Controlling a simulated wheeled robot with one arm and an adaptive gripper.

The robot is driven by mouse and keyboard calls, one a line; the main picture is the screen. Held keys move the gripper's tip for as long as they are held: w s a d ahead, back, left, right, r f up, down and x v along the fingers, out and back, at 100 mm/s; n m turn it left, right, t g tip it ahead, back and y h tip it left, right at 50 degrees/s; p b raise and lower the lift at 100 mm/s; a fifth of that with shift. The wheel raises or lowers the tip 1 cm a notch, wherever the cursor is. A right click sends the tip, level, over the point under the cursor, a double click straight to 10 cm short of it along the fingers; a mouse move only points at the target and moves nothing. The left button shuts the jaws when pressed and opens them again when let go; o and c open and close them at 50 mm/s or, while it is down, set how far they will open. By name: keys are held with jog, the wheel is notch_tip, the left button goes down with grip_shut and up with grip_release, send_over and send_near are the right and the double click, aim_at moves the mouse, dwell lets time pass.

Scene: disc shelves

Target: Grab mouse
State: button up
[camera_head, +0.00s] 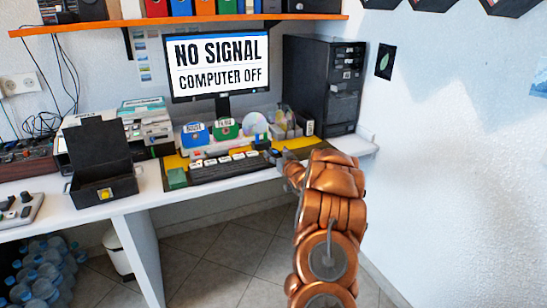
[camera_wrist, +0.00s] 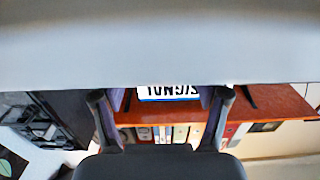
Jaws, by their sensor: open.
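My copper-coloured arm reaches over the front edge of the desk, with my gripper (camera_head: 280,156) just right of the keyboard. In the wrist view my gripper (camera_wrist: 162,95) is open, its two dark fingers wide apart with nothing seen between them. A small dark shape shows at the gripper's end in the head view; I cannot tell whether it is the mouse or a fingertip. The mouse cannot be clearly made out in the wrist view, where a pale, blurred surface fills the upper part.
A black keyboard (camera_head: 232,167) lies left of the gripper. A monitor (camera_head: 218,66) reads "NO SIGNAL COMPUTER OFF". A black computer tower (camera_head: 322,85) stands behind, right. An open black box (camera_head: 102,190) and a green block (camera_head: 177,178) are left. An orange shelf (camera_head: 180,21) hangs above.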

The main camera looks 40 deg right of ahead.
jog(key=shift+x, duration=0.95)
jog(key=c, duration=0.9)
jog(key=shift+f, duration=0.1)
jog(key=c, duration=0.5)
